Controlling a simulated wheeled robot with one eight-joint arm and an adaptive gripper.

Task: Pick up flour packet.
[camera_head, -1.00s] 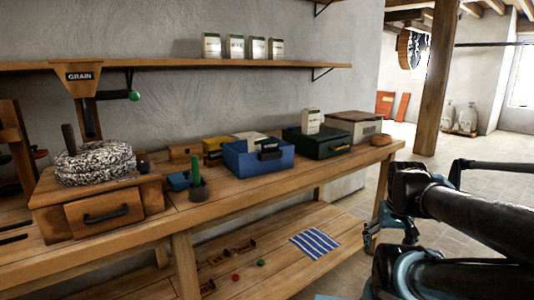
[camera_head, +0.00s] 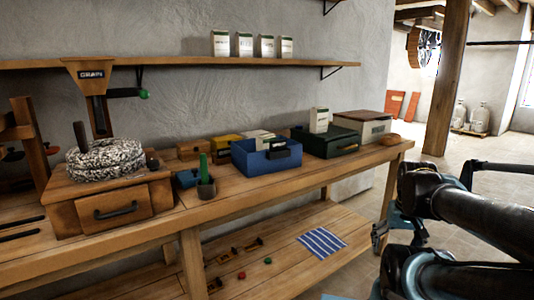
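Several white flour packets with green bands stand upright in a row on the wall shelf; the leftmost is a flour packet (camera_head: 221,44). Another white packet (camera_head: 319,120) stands upright on the dark green box on the bench. White packets (camera_head: 262,141) also lie in or over the blue open box (camera_head: 250,162); their full shape is partly hidden. My gripper (camera_head: 380,236) is low at the right, beside the bench's right end and apart from all packets. Its fingers are small and dark, partly hidden by my arm, so their opening is unclear.
The wooden bench (camera_head: 350,162) carries a stone mill (camera_head: 104,158) at left, a dark green box (camera_head: 325,144) and a cream box (camera_head: 362,127). A striped cloth (camera_head: 322,242) lies on the lower shelf. Open floor lies to the right, past a wooden post (camera_head: 446,80).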

